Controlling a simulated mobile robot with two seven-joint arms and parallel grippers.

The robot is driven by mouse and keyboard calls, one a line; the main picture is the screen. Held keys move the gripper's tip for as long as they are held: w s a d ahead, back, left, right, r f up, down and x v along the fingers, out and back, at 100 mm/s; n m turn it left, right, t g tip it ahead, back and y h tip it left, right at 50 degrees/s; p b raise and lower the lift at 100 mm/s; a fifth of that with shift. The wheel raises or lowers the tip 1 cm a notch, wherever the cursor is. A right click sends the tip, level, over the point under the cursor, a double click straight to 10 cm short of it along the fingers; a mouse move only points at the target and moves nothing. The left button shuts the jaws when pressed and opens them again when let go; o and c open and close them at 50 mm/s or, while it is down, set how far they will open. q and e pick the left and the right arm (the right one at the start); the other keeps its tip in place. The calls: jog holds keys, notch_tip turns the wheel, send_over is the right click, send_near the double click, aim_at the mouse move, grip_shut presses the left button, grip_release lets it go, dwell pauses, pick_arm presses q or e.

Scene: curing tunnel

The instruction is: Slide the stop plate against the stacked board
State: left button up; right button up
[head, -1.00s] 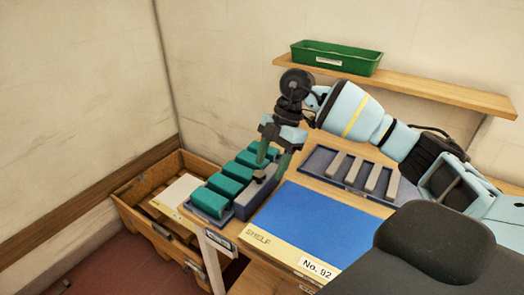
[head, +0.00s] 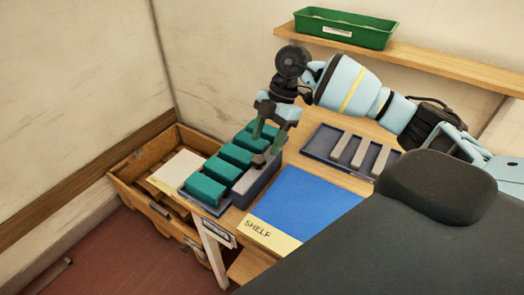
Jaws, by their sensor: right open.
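My right gripper (head: 266,153) points down, with its fingers apart, over the far part of a grey block (head: 247,182). That block has a light top and stands along the right side of a row of teal blocks (head: 221,170). The fingertips are at the block's top; I cannot tell whether they touch it. The teal blocks sit on a dark blue-grey tray (head: 212,209) at the table's left end. I cannot tell for sure which part is the stop plate or the stacked board. My left gripper is not in view.
A blue mat (head: 305,200) marked "SHELF" lies right of the block. A dark tray (head: 323,153) with grey bars lies behind it. A wooden crate (head: 135,197) with a pale sheet (head: 180,168) stands left. A green bin (head: 345,29) is on the wall shelf (head: 430,66).

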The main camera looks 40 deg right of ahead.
aim_at(260, 158)
jog(key=shift+x, duration=2.2)
grip_shut()
